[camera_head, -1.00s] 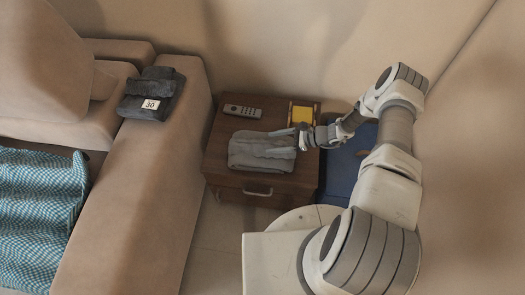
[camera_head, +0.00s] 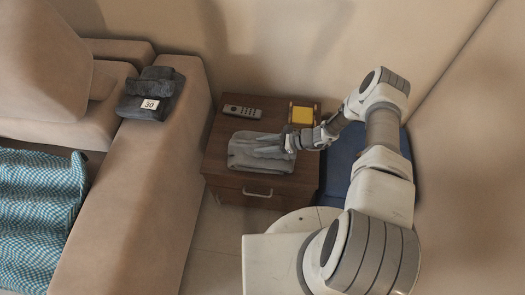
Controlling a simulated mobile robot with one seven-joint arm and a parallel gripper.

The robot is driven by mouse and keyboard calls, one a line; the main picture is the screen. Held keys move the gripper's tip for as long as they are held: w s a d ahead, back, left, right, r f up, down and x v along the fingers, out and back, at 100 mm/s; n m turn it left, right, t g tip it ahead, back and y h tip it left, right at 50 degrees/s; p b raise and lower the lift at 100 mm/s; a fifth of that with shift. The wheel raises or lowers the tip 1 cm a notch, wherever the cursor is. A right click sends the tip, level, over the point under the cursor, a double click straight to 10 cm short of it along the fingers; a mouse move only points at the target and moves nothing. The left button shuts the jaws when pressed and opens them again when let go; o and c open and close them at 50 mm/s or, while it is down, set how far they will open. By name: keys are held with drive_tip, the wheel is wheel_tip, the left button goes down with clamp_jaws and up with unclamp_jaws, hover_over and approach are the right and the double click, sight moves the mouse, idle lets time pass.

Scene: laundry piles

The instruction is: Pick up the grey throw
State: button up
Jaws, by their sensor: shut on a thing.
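The grey throw (camera_head: 250,159) is a folded grey cloth on the top of a small brown wooden side table (camera_head: 224,125). My gripper (camera_head: 281,147) reaches in from the right, low over the table, and its fingers are at the right part of the throw's upper side. It is shut on the throw. The throw appears to rest on the table still. The exact grip of the fingers on the cloth is too small to make out.
A remote (camera_head: 242,112) and a yellow item in a wooden holder (camera_head: 302,114) lie behind the throw. A teal patterned blanket (camera_head: 40,205) covers the seat. A blue object (camera_head: 341,165) stands right of the table.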

clamp_jaws()
idle(0.9)
